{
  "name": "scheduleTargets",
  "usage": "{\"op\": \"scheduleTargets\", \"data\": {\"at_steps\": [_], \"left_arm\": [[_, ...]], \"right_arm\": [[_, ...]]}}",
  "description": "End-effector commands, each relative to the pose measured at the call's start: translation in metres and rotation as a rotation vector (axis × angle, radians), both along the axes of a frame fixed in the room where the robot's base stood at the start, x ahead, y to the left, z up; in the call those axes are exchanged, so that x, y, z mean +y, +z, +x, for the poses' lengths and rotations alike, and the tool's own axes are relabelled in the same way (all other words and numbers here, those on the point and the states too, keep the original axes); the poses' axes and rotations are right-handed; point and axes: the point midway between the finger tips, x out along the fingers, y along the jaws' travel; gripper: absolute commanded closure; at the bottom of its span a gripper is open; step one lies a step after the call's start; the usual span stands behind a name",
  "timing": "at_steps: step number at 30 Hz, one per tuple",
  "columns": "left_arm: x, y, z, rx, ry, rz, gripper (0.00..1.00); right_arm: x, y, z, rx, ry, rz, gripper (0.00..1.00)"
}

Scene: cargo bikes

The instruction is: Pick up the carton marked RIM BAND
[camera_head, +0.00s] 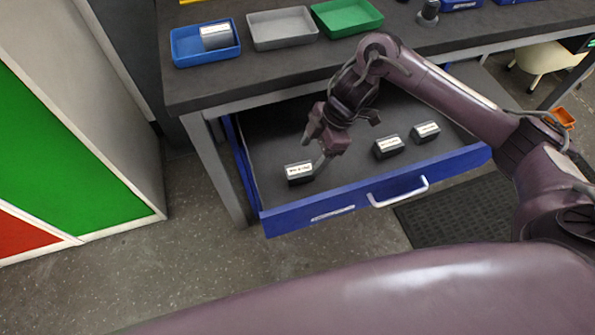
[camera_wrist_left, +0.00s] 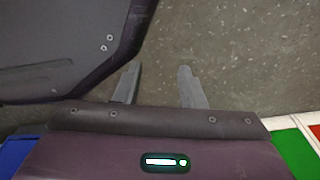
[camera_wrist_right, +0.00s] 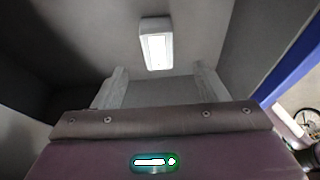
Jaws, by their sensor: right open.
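Three small dark cartons with white labels lie in the open drawer: a left one (camera_head: 299,173), a middle one (camera_head: 388,148) and a right one (camera_head: 425,132). The label print is too small to read, so I cannot tell which is marked RIM BAND. My right gripper (camera_head: 314,154) is in the drawer, just above and beside the left carton, open and empty. In the right wrist view a labelled carton (camera_wrist_right: 157,45) lies ahead, between the lines of the spread fingers (camera_wrist_right: 160,88). My left gripper (camera_wrist_left: 158,84) is open and empty over the floor.
The blue drawer front (camera_head: 340,198) with its handle (camera_head: 399,192) stands out from the workbench (camera_head: 290,72). On top are a blue tray (camera_head: 180,56) holding a silvery item, a grey tray (camera_head: 282,30) and a green tray (camera_head: 347,17). A coloured cabinet (camera_head: 90,130) stands at left.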

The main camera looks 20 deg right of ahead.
Motion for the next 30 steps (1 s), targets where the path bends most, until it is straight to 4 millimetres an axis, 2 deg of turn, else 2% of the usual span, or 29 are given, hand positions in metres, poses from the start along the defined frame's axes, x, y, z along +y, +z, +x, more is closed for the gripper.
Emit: {"op": "scheduleTargets", "data": {"at_steps": [13,21,28,30], "left_arm": [[-0.002,0.0,0.01,-0.005,0.001,-0.001,0.64],[-0.003,0.002,0.017,-0.01,0.002,-0.002,0.64],[-0.004,0.003,0.018,-0.009,0.002,-0.002,0.64],[-0.004,0.003,0.018,-0.009,0.002,-0.002,0.64]], "right_arm": [[0.016,-0.039,0.001,0.002,0.001,0.001,0.34],[0.031,-0.073,0.002,0.001,0.0,0.0,0.34],[0.032,-0.075,0.003,-0.001,0.001,0.0,0.34],[0.032,-0.075,0.003,-0.001,0.001,0.0,0.43]]}}
